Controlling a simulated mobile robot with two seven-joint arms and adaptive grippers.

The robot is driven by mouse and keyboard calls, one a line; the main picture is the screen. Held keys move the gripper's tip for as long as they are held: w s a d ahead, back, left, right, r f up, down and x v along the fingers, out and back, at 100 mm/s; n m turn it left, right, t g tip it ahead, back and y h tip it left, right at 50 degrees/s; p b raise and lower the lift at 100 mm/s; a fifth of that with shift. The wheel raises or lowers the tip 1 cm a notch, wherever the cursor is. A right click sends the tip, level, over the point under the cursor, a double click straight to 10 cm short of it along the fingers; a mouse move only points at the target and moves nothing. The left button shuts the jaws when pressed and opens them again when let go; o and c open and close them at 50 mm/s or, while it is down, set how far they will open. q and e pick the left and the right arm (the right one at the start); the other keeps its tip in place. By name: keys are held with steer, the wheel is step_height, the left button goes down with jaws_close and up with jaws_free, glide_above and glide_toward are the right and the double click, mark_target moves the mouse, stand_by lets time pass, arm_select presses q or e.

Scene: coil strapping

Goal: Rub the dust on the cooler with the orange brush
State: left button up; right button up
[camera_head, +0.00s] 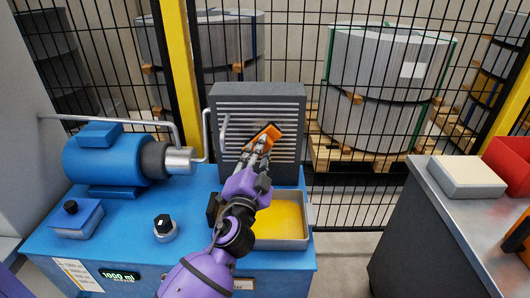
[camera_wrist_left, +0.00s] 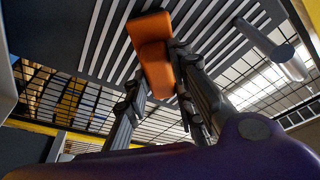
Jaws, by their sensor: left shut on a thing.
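The cooler (camera_head: 283,97) is a dark grey upright box with light slats, standing at the back of the blue bench. The orange brush (camera_head: 267,132) is in my left gripper (camera_head: 260,147), in front of the slats. The left gripper is shut on it. In the left wrist view the brush (camera_wrist_left: 153,55) sits between the fingers, with the cooler's slats (camera_wrist_left: 95,40) close behind it. I cannot tell if the bristles touch the slats. The dust cannot be made out. My right gripper is not in view.
A grey tray (camera_head: 308,222) with yellow content sits below the cooler. A blue motor (camera_head: 105,160) with pipes stands to the left. A black knob (camera_head: 164,226) and a blue box (camera_head: 76,218) are on the bench. A side table (camera_head: 440,205) at right holds a beige block (camera_head: 466,176) and red bin (camera_head: 510,160).

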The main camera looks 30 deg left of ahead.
arm_select(q)
steer(key=shift+w+d+r, duration=1.55)
steer(key=shift+w+d, duration=0.45)
steer(key=shift+d, duration=1.95)
steer(key=s+a+p, duration=0.1)
steer(key=a, duration=0.2)
steer(key=s+a+p, duration=0.1)
steer(key=s+a, duration=0.1)
steer(key=a, duration=0.2)
steer(key=s+a+p, duration=0.2)
steer(key=a, duration=0.2)
steer(key=shift+s+f, duration=0.1)
steer(key=shift+s, duration=0.05)
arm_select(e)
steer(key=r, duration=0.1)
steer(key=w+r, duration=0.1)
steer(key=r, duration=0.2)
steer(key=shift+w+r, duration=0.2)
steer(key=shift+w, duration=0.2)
